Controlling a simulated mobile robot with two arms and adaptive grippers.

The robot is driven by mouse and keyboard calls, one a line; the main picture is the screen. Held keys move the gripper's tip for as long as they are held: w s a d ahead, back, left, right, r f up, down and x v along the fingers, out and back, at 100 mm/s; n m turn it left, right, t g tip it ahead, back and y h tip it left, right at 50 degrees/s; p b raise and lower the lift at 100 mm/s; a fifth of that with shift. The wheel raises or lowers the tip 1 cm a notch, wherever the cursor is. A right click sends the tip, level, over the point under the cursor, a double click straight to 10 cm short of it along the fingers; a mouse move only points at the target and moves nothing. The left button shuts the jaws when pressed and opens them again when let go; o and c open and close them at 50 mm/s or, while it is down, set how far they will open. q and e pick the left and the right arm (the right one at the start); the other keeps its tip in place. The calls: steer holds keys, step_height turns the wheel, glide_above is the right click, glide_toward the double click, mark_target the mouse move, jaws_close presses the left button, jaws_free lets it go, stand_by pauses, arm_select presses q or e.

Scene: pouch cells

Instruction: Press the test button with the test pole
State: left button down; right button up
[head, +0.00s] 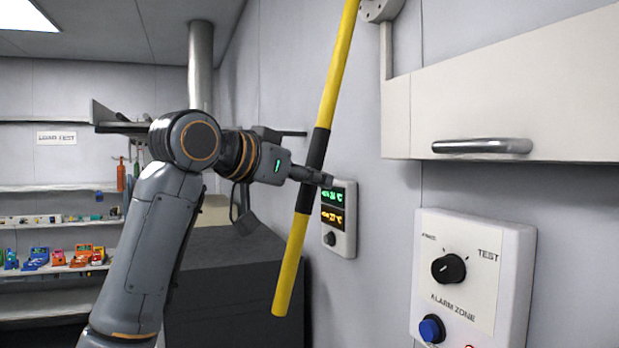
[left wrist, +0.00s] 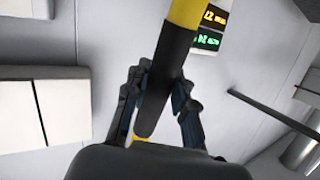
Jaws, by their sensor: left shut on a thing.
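The test pole (head: 337,62) is a long yellow rod with a black grip sleeve. It stands tilted, its upper end beyond the top of the head view and its lower end hanging free. My left gripper (head: 312,177) is shut on the black sleeve; the left wrist view also shows the sleeve (left wrist: 165,75) between the fingers. A white alarm zone panel (head: 474,270) on the right wall has a black knob (head: 449,268) beside the word TEST and a blue button (head: 431,329). I cannot tell which part is the test button. My right gripper is not in view.
A small wall display (head: 339,238) with green and orange readings is just behind the gripper. A white wall cabinet (head: 500,100) juts out at right. A dark block (head: 235,290) stands below the arm. Shelves (head: 50,187) with coloured items are at left.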

arm_select(q)
steer(key=shift+s+a+b, duration=0.35)
steer(key=shift+a, duration=0.55)
steer(key=s+a+b, duration=0.2)
steer(key=s+a, duration=0.1)
steer(key=a, duration=0.6)
steer(key=shift+a, duration=0.3)
steer(key=shift+d, duration=0.1)
stand_by(0.8)
